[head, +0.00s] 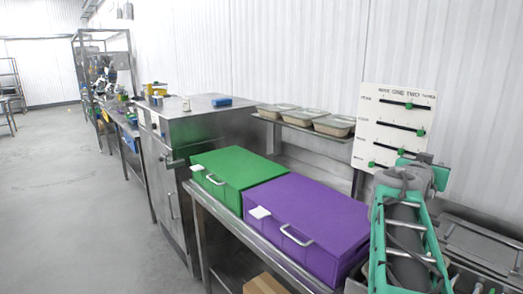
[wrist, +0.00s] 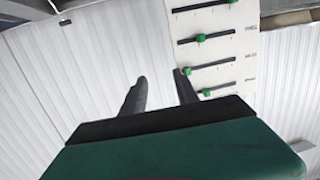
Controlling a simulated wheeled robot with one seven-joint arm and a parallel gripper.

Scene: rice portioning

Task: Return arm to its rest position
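My arm (head: 405,235), teal and grey, stands at the right of the head view, partly in front of the slider panel's lower edge. My gripper (wrist: 160,75) shows in the wrist view with its two dark fingers apart and nothing between them. Its green body fills the bottom of that view. The fingers point up toward the white wall, and the right finger overlaps the edge of the slider panel in the picture. I cannot make out the fingertips in the head view.
A green box (head: 236,167) and a purple box (head: 308,222) sit on the steel counter. Behind them, several trays (head: 334,126) stand on a shelf. The white slider panel (head: 395,105) also shows in the wrist view (wrist: 215,22). Open floor (head: 75,200) lies left.

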